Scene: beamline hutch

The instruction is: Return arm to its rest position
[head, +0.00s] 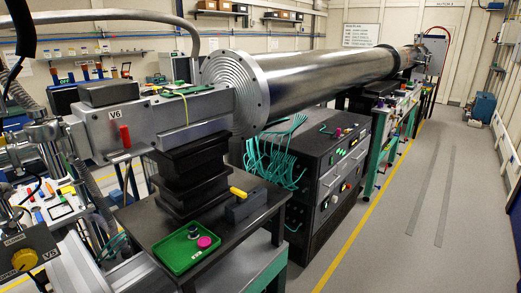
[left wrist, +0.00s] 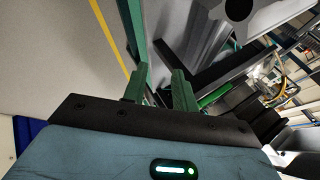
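My left gripper (left wrist: 159,82) shows in the left wrist view, with two green fingers standing apart and nothing between them. Its dark palm bar and blue-grey body with a lit green light fill the bottom of that view. Beyond the fingers are a green frame post and a grey metal surface; the fingers seem clear of both, though the exact distance is hard to tell. Neither of my grippers shows in the head view, and my right gripper is in neither view.
In the head view, a dark stand top carries a green tray (head: 176,262) with a pink knob (head: 205,242). The right aisle floor (head: 405,210) is clear.

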